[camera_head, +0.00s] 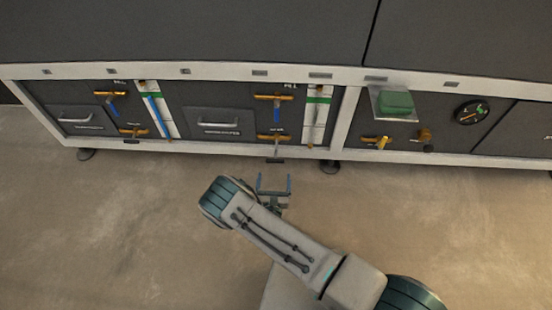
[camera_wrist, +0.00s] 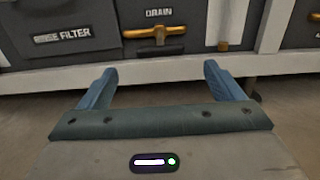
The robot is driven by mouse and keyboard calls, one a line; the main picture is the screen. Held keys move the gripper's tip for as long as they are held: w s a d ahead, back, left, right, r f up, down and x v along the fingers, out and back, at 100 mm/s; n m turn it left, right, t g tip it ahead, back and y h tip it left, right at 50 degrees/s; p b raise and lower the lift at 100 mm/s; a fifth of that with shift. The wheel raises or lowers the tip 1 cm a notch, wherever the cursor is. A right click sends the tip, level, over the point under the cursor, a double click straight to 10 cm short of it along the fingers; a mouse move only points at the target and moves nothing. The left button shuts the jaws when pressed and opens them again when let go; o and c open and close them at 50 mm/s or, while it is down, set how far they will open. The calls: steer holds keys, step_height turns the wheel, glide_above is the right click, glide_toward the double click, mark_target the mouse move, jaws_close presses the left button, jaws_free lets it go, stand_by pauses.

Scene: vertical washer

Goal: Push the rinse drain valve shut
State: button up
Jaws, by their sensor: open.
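The rinse drain valve (camera_head: 274,138) is low on the front panel in the head view, below the rinse fill valve (camera_head: 275,98). It has an orange crossbar and a stem running out toward me to a dark end piece (camera_head: 275,160). In the wrist view the orange crossbar (camera_wrist: 152,33) sits under the DRAIN label, with the dark end piece (camera_wrist: 160,51) below it. My gripper (camera_head: 274,180) is open and empty, just in front of the valve. In the wrist view its blue fingers (camera_wrist: 160,70) point at the panel, one on each side of the valve, apparently apart from it.
The rinse filter drawer (camera_head: 220,124) is left of the valve, and a gauge strip with a green band (camera_head: 317,110) is right. A similar drain valve (camera_head: 133,132) is farther left. A machine foot (camera_head: 329,167) stands close on the right. The floor in front is clear.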

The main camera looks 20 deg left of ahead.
mark_target(275, 163)
steer(key=b+x, duration=0.3)
steer(key=x, duration=0.7)
steer(key=shift+w, duration=0.3)
